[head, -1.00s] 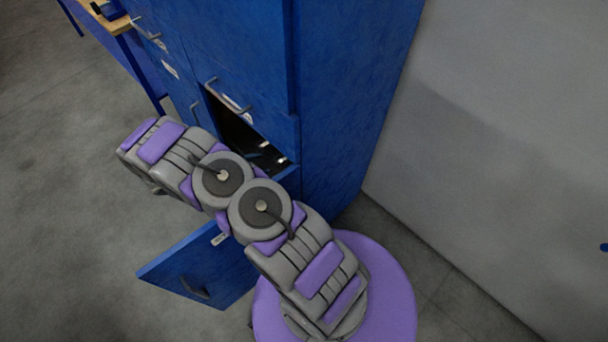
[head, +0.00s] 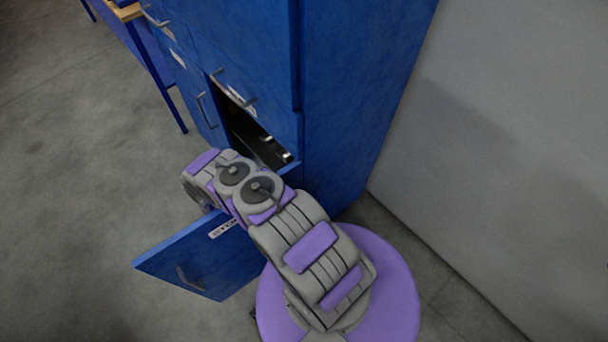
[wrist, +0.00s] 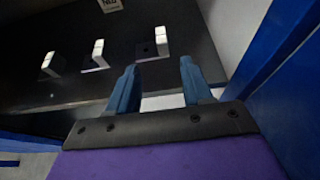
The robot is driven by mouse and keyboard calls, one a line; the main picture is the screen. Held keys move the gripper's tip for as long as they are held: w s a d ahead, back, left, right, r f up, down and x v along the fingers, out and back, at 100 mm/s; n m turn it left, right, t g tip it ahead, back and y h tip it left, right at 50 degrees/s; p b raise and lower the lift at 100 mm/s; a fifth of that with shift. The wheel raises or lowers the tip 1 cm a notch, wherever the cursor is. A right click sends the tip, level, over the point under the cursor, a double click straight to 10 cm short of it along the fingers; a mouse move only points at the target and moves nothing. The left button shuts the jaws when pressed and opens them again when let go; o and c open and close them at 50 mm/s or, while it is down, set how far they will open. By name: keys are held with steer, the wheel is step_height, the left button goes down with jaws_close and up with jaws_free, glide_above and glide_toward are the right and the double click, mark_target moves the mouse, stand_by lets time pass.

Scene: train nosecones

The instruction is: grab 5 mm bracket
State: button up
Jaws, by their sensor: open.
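In the wrist view my gripper (wrist: 160,90) is open, with two blue fingers apart and nothing between them. Ahead of it on a dark shelf stand three small white L-shaped brackets: a left one (wrist: 50,66), a middle one (wrist: 96,57) and a right one (wrist: 160,43). The right bracket is nearest, just beyond the gap between the fingertips, and no finger visibly touches it. I cannot read which one is 5 mm. In the head view small bright pieces show inside the open compartment (head: 258,138); my gripper is hidden there behind my arm.
The blue cabinet (head: 345,90) has an open door (head: 205,262) swung out low beside my arm. In the wrist view a blue side wall (wrist: 285,95) stands close on the right. Open floor is at left.

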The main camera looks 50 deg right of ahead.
steer(key=b+x, duration=0.1)
steer(key=x, duration=0.7)
steer(key=shift+d+f+b, duration=0.15)
steer(key=shift+d+b, duration=0.15)
steer(key=shift+b, duration=0.1)
steer(key=shift+r+b+x, duration=0.15)
steer(key=shift+b+x, duration=0.45)
steer(key=shift+x, duration=0.85)
steer(key=shift+r+b+x, duration=0.15)
steer(key=shift+b+x, duration=0.4)
steer(key=shift+x, duration=0.9)
steer(key=shift+s+r, duration=0.1)
steer(key=shift+s, duration=0.1)
steer(key=shift+a, duration=0.25)
steer(key=shift+c, duration=1.3)
steer(key=shift+d, duration=0.2)
jaws_close()
